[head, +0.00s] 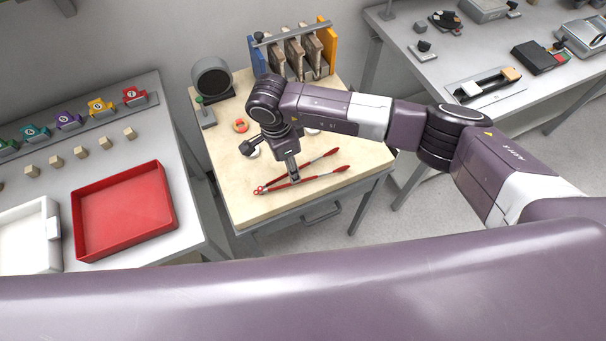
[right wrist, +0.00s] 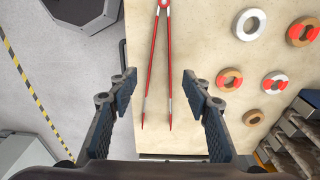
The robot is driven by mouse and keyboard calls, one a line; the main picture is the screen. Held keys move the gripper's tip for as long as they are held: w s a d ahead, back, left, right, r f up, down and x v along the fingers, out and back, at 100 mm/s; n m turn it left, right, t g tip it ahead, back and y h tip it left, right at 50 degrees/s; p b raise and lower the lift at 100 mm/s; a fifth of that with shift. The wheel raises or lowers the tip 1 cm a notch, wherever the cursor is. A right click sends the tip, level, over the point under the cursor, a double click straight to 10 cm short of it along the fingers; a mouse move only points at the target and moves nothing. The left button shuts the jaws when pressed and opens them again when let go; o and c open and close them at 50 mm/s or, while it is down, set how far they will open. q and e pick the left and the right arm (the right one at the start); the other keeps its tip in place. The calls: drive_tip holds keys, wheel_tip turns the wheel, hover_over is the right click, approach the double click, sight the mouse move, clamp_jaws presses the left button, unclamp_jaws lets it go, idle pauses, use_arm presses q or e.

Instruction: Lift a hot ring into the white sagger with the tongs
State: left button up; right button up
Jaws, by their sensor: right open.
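The red-and-steel tongs (head: 325,161) lie spread on the pale worktable (head: 235,200); they also show in the right wrist view (right wrist: 148,70). My right gripper (head: 293,178) is over them, open, with its fingers on either side of the tongs in the right wrist view (right wrist: 158,88). I cannot tell its exact height above them. Several rings lie on the table: a white ring (right wrist: 250,24), red-and-tan rings (right wrist: 303,32) and a tan ring (right wrist: 253,118). My arm hides some in the head view. A white tray (head: 54,228), possibly the sagger, is at the left edge, partly cut off. My left gripper is out of view.
A red tray (head: 165,215) sits beside the white one on the left bench, below several coloured numbered tags. A dark round device (head: 212,77) and a rack of upright tan pieces (head: 296,55) stand at the worktable's back. Another bench (head: 420,70) is at right.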

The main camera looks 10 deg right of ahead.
drive_tip(key=f+b, duration=0.1)
drive_tip(key=f, duration=0.1)
drive_tip(key=f+b, duration=0.4)
drive_tip(key=shift+w+d+f, duration=0.15)
drive_tip(key=shift+d+f, duration=0.15)
drive_tip(key=shift+r, duration=0.1)
drive_tip(key=c, duration=0.7)
wheel_tip(320, 180, up, 12)
drive_tip(key=p, duration=0.6)
